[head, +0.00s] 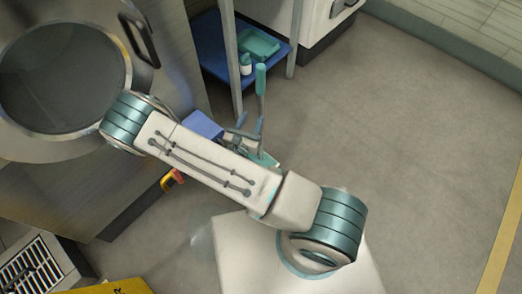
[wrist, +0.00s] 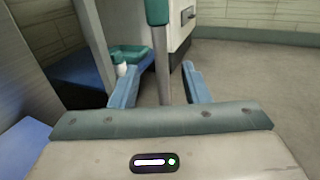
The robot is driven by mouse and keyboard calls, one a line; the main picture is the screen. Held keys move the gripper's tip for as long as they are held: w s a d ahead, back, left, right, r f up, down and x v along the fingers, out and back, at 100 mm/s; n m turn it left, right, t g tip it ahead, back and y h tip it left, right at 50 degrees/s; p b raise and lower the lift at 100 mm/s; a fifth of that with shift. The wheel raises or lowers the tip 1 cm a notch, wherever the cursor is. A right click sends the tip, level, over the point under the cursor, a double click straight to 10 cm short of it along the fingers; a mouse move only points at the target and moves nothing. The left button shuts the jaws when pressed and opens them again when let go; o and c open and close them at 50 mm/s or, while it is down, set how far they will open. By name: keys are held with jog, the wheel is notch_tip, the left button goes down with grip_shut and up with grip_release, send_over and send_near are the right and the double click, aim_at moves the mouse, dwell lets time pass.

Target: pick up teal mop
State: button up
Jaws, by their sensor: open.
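The teal mop stands upright in the head view, its teal grip (head: 261,78) above a grey pole. A teal part low behind my arm (head: 264,159) looks like its head, mostly hidden. In the wrist view the teal grip (wrist: 157,12) is cut off by the top edge, and the pole (wrist: 162,65) runs down between my fingers. My gripper (head: 251,125) is open beside the pole in the head view. In the wrist view my gripper (wrist: 160,85) has its two blue fingers apart, one on each side of the pole. Contact cannot be told.
A rack with blue shelves (head: 212,48) and grey posts stands close behind the mop. It holds a teal tray (head: 262,42) and a small bottle (head: 246,64). A steel machine with a round door (head: 60,75) is at left. Open floor (head: 400,130) lies to the right.

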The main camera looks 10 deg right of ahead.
aim_at(259, 101)
jog(key=b+x, duration=0.2)
jog(key=x, duration=0.8)
jog(key=shift+b, duration=0.3)
grip_shut()
